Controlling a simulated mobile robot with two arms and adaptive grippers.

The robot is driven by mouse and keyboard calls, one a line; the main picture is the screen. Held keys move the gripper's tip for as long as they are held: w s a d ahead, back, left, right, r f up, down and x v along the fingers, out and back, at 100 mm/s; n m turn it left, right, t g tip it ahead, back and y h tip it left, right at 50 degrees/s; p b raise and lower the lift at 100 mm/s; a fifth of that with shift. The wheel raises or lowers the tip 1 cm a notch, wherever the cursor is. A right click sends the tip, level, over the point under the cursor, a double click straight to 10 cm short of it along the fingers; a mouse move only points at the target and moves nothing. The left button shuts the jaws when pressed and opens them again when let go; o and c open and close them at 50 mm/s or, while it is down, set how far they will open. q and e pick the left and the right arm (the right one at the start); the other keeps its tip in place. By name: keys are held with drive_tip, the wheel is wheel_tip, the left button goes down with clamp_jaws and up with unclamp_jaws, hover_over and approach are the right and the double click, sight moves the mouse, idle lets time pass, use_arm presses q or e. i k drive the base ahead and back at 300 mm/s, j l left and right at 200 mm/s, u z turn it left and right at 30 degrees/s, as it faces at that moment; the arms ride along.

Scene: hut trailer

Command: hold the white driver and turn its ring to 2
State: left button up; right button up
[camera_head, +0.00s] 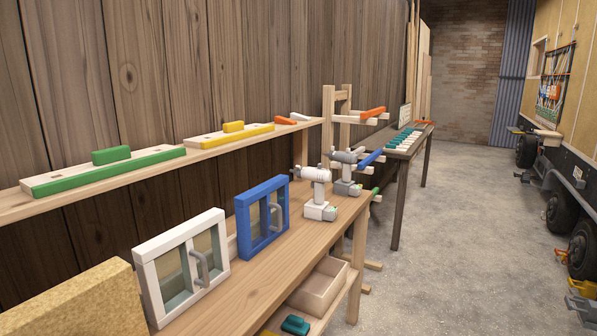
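The white driver (319,210) stands upright on its battery base on the wooden workbench (290,265), near the bench's right end. Its nose points left. The ring and its numbers are too small to read. A grey driver (347,187) stands just behind it and to the right, close by. Neither of my grippers shows in the head view, and nothing is holding the white driver.
A shelf (12,207) with green and yellow blocks runs above. An open tray (314,289) sits below. The floor (450,240) to the right is clear.

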sight(300, 167)
drive_tip(key=i+l+u, duration=0.25)
drive_tip(key=i+l, duration=0.2)
drive_tip(key=i+l+u, duration=0.25)
drive_tip(key=i+l, duration=0.15)
drive_tip(key=l, duration=0.2)
